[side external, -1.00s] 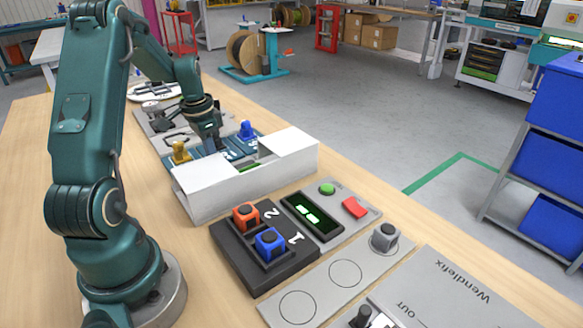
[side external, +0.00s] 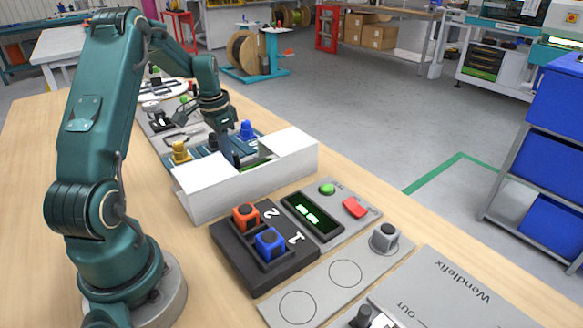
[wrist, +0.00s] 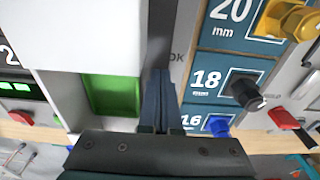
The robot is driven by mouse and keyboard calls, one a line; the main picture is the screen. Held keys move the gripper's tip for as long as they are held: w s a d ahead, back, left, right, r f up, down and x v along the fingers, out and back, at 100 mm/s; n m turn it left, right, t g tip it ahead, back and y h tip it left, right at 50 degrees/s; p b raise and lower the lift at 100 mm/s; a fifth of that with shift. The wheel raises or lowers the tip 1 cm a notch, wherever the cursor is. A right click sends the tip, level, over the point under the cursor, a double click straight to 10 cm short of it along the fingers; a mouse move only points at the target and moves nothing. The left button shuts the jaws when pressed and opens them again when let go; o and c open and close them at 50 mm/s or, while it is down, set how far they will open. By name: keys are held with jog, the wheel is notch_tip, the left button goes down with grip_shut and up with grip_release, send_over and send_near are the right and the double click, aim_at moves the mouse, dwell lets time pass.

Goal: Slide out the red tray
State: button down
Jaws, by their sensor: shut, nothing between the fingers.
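No red tray can be made out in either view. A white box-shaped housing (side external: 245,185) stands on the bench with a gap in its middle. A green surface (wrist: 110,95) shows in that gap in the wrist view. My gripper (side external: 224,143) is shut and empty, pointing down behind the housing. In the wrist view its fingers (wrist: 160,85) lie together between the housing and a dark blue panel (wrist: 225,75) marked 20, 18 and 16 mm. I cannot tell whether they touch anything.
Yellow (side external: 180,152) and blue (side external: 247,131) knobs stand on the panel, with a black knob (wrist: 246,92) between them. A dark block with orange (side external: 245,216) and blue (side external: 269,241) blocks and a console with a red button (side external: 355,208) lie in front. The bench at left is clear.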

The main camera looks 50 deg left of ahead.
jog(key=w, duration=0.6)
jog(key=c, duration=1.2)
grip_release()
jog(key=shift+o, duration=0.2)
jog(key=shift+r, duration=0.1)
notch_tip(320, 180, up, 7)
